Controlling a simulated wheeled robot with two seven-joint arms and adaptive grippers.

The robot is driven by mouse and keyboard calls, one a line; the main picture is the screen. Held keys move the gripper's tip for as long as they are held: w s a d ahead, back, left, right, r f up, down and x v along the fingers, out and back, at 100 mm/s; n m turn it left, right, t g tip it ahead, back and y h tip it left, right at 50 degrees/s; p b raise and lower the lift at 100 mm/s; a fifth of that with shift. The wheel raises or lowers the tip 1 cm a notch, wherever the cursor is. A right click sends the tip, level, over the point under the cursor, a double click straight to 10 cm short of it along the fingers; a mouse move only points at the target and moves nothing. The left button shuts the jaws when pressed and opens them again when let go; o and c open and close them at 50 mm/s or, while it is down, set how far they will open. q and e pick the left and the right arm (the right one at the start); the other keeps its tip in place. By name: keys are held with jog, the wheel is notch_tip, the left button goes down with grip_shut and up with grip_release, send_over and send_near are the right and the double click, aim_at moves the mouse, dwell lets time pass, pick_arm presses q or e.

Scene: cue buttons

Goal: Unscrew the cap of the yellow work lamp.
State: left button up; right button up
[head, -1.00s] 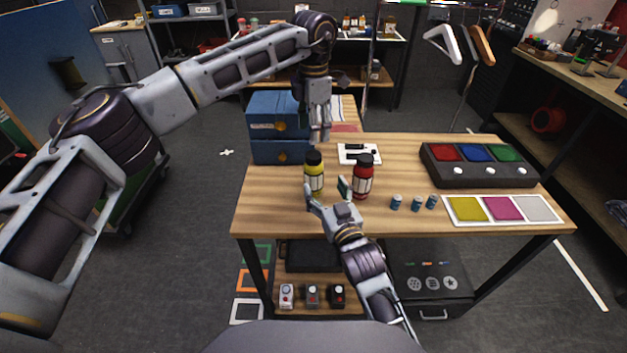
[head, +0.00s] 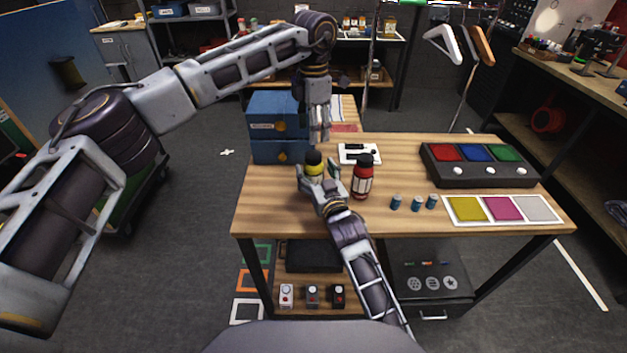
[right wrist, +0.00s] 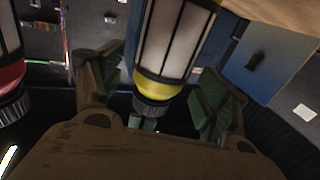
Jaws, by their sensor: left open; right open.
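The yellow work lamp (head: 315,169) stands upright on the table with its black cap (head: 314,157) on top. My right gripper (head: 316,174) is open, with its fingers on either side of the lamp and hiding its lower body. In the right wrist view, the lamp (right wrist: 172,45) is between the open green-padded fingers (right wrist: 160,92), with visible gaps at both sides. Its ribbed black cap (right wrist: 152,107) points down in that picture. My left gripper (head: 320,137) is open, pointing down just above and behind the cap.
A red lamp (head: 362,178) stands close right of my right gripper, also at left in the wrist view (right wrist: 10,60). Blue drawers (head: 275,125) stand behind left. Several small blue cylinders (head: 396,202), a colour-pad strip (head: 502,209) and a button box (head: 480,166) are to the right.

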jog(key=shift+x, duration=1)
